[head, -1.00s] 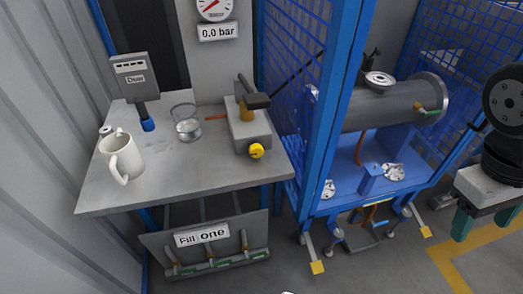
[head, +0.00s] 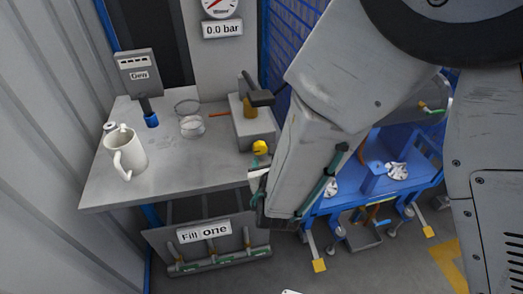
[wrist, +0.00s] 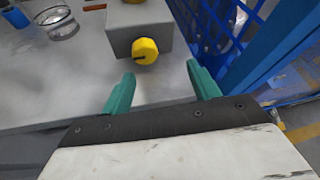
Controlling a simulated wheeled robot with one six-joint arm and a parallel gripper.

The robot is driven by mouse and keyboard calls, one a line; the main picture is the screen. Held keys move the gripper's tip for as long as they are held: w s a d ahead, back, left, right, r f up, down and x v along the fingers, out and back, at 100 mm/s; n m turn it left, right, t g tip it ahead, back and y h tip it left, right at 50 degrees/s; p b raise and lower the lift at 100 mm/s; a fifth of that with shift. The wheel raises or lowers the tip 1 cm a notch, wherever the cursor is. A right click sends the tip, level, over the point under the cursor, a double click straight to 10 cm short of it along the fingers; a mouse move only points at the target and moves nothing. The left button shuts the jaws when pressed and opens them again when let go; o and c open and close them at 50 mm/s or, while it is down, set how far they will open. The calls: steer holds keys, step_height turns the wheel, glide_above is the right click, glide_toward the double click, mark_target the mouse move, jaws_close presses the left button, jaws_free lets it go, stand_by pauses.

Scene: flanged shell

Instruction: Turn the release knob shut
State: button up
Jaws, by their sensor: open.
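The yellow release knob (head: 260,147) sits on the front of a grey block (head: 252,124) at the right front of the bench. The knob also shows in the wrist view (wrist: 145,51), with a dark slot line on its face. My gripper (wrist: 162,88) is open, its two green fingers apart and empty. The knob lies just beyond the fingertips, nearer the left finger, and I see no contact. In the head view my arm covers the bench's right edge, and the gripper is mostly hidden behind it. A gauge (head: 221,5) above reads 0.0 bar on its label.
A white mug (head: 125,152), a glass jar (head: 191,124) and a grey box with a blue-ended stem (head: 140,72) stand on the bench (head: 180,175). A black-handled lever (head: 258,95) tops the block. A blue mesh cage (wrist: 262,50) stands close on the right.

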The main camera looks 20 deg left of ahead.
mark_target(260, 150)
steer(key=shift+n+y, duration=0.6)
steer(key=shift+n, duration=0.3)
steer(key=x, duration=0.2)
steer(key=a+x, duration=0.1)
steer(key=x, duration=0.2)
steer(key=s+x, duration=0.1)
steer(key=x, duration=0.2)
steer(key=shift+a+f, duration=0.15)
steer(key=shift+a, duration=0.2)
